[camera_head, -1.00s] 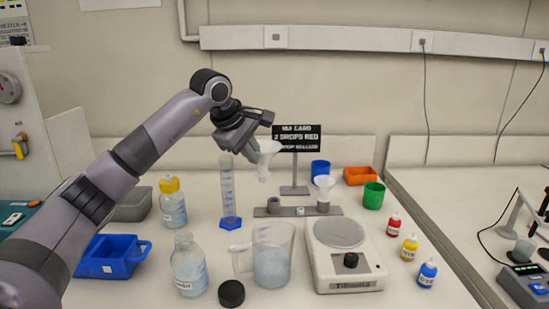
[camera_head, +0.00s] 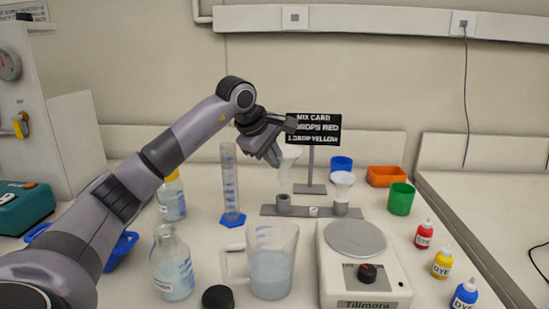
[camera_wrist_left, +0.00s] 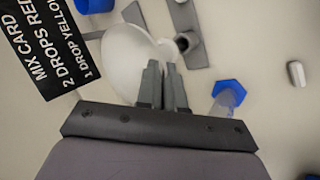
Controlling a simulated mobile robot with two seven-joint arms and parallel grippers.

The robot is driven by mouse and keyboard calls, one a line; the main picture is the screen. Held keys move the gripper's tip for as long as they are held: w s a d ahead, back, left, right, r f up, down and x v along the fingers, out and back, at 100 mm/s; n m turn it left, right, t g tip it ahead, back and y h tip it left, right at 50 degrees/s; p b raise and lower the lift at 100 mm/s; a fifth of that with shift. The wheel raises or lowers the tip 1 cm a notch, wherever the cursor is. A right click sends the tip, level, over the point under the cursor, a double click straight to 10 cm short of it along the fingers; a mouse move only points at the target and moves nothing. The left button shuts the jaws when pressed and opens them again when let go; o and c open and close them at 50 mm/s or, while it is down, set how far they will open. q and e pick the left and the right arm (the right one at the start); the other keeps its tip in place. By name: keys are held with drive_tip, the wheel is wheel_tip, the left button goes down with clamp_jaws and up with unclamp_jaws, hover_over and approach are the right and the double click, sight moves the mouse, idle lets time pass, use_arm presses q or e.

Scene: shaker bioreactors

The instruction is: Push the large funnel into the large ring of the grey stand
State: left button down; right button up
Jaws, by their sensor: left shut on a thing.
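The large funnel (camera_head: 287,160), white and translucent, is in my left gripper (camera_head: 276,156), stem down, above the grey stand (camera_head: 312,211). My left gripper is shut on it at its left side. In the left wrist view the funnel (camera_wrist_left: 122,58) lies beside the shut fingers (camera_wrist_left: 162,82). The stand's left ring (camera_head: 283,204) is empty and lies below the funnel, apart from it; it also shows in the left wrist view (camera_wrist_left: 187,42). Another white funnel (camera_head: 343,179) sits in the stand's right ring. My right gripper is out of view.
A graduated cylinder (camera_head: 230,185) stands left of the stand. A beaker (camera_head: 271,270) and a balance (camera_head: 362,275) stand in front. The mix card (camera_head: 314,129) is behind. Blue (camera_head: 341,163) and green (camera_head: 401,199) cups stand to the right.

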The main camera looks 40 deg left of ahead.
sight(280, 180)
use_arm(q)
drive_tip(key=shift+f+b, duration=0.75)
drive_tip(key=shift+f, duration=0.2)
drive_tip(key=shift+f+b, duration=0.35)
drive_tip(key=shift+b, duration=0.1)
drive_tip(key=shift+r, duration=0.1)
drive_tip(key=shift+p, duration=0.4)
drive_tip(key=shift+p, duration=0.35)
drive_tip(key=shift+f, duration=0.65)
idle(0.4)
idle(0.5)
